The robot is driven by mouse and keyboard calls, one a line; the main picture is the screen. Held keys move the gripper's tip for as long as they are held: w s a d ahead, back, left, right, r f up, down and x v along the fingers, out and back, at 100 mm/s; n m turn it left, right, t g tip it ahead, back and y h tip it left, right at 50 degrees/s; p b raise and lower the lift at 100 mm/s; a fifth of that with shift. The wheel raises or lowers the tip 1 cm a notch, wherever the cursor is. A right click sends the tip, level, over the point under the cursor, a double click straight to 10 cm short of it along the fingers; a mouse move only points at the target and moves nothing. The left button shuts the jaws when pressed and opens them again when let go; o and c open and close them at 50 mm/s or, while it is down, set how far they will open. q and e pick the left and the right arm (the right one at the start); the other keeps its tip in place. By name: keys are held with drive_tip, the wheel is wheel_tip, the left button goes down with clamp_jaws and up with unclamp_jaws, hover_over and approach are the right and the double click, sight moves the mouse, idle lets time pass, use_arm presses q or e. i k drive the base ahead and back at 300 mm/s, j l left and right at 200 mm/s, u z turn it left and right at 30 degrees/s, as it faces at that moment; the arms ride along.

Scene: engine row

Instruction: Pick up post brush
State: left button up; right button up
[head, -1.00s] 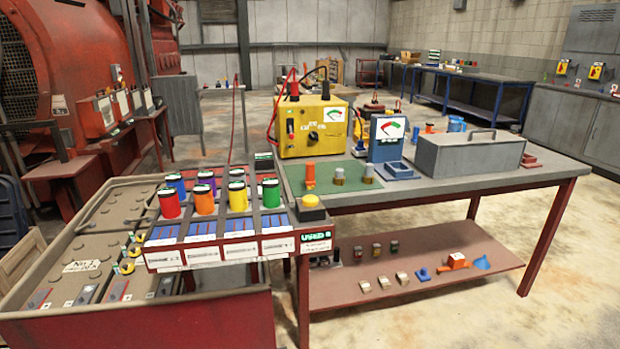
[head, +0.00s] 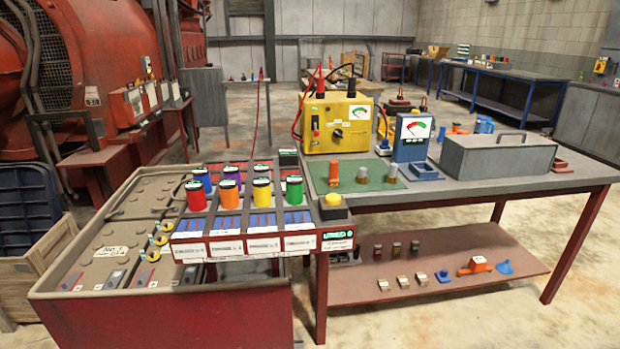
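No item is clearly readable as the post brush. Small upright pieces stand on a green mat (head: 375,185) on the workbench: an orange cylinder (head: 334,174), a grey-and-tan cylinder (head: 362,176) and a similar one (head: 392,174). They look like candidates, but I cannot tell which is the brush. Neither of my grippers is in view.
The workbench (head: 590,177) also holds a yellow meter box (head: 337,140), a blue gauge stand (head: 411,148) and a grey case (head: 497,157). A rack of coloured jars (head: 230,198) sits left, over a red battery tray (head: 180,318). Floor at right is open.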

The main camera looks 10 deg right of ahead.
sight(333, 181)
drive_tip(key=i+l+u, duration=0.2)
drive_tip(key=l+u, duration=0.15)
drive_tip(key=i+l+u, duration=0.15)
drive_tip(key=l+u, duration=0.55)
drive_tip(key=i+l+u, duration=0.1)
drive_tip(key=l+u, duration=0.25)
drive_tip(key=l, duration=0.25)
